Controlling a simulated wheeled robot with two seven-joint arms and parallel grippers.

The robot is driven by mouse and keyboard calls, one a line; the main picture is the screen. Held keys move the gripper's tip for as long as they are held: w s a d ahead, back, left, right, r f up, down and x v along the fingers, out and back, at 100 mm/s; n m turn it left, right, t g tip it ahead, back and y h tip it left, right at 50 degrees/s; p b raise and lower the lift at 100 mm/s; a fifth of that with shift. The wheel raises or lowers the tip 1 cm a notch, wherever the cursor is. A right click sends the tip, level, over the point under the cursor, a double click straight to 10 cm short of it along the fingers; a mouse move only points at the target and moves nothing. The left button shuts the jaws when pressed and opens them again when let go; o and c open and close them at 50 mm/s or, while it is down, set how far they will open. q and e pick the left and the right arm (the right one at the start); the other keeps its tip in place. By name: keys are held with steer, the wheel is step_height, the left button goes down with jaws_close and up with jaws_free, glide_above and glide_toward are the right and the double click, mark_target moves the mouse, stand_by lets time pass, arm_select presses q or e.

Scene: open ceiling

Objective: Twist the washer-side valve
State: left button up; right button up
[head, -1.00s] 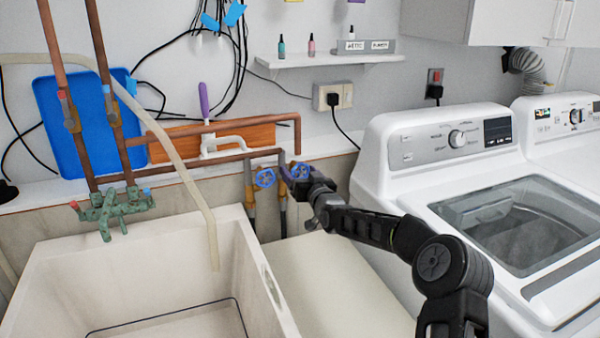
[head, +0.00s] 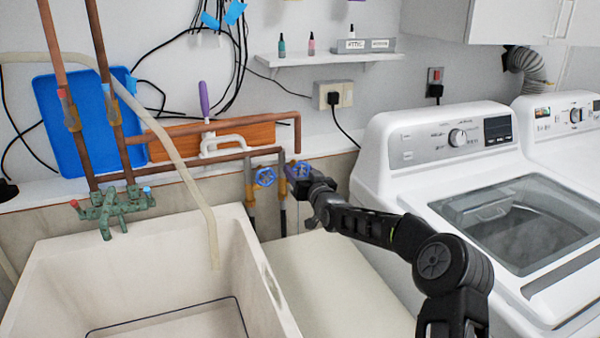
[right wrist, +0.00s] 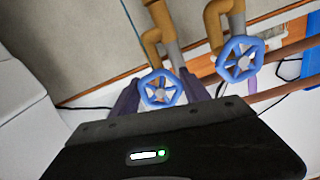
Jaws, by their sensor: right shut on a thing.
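Two blue handwheel valves sit on brass pipe ends between the sink and the washer. The washer-side valve (head: 300,170) is the right one in the head view; it also shows in the right wrist view (right wrist: 161,90). The other blue valve (head: 265,177) is just left of it, and to its right in the right wrist view (right wrist: 240,59). My right gripper (head: 309,182) is shut on the washer-side valve, with a dark finger on either side of the wheel in the right wrist view (right wrist: 161,98). My left gripper is not in view.
The white washer (head: 385,140) stands right of my arm. The sink (head: 150,260) is at left, under a green tap (head: 113,205) and a hanging beige hose (head: 185,175). Copper pipes (head: 215,128) run along the wall above the valves.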

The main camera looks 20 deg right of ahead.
steer(key=shift+f, duration=0.1)
steer(key=shift+f+n+b, duration=0.1)
steer(key=shift+n+b, duration=0.4)
steer(key=shift+b, duration=0.55)
steer(key=n+b, duration=0.5)
steer(key=b, duration=0.2)
steer(key=shift+d, duration=0.15)
steer(key=shift+n+b, duration=0.7)
steer(key=shift+n, duration=0.4)
steer(key=n+b, duration=0.1)
steer(key=n, duration=0.1)
steer(key=shift+r+n, duration=0.2)
steer(key=shift+n, duration=0.2)
steer(key=n+b, duration=0.2)
steer(key=n, duration=0.1)
steer(key=shift+d+r+n, duration=0.1)
steer(key=shift+n, duration=0.2)
steer(key=n+b, duration=0.1)
steer(key=n, duration=0.2)
steer(key=shift+n, duration=0.3)
steer(key=shift+r+n+b, duration=0.15)
steer(key=shift+n+b, duration=0.3)
steer(key=shift+n, duration=1.15)
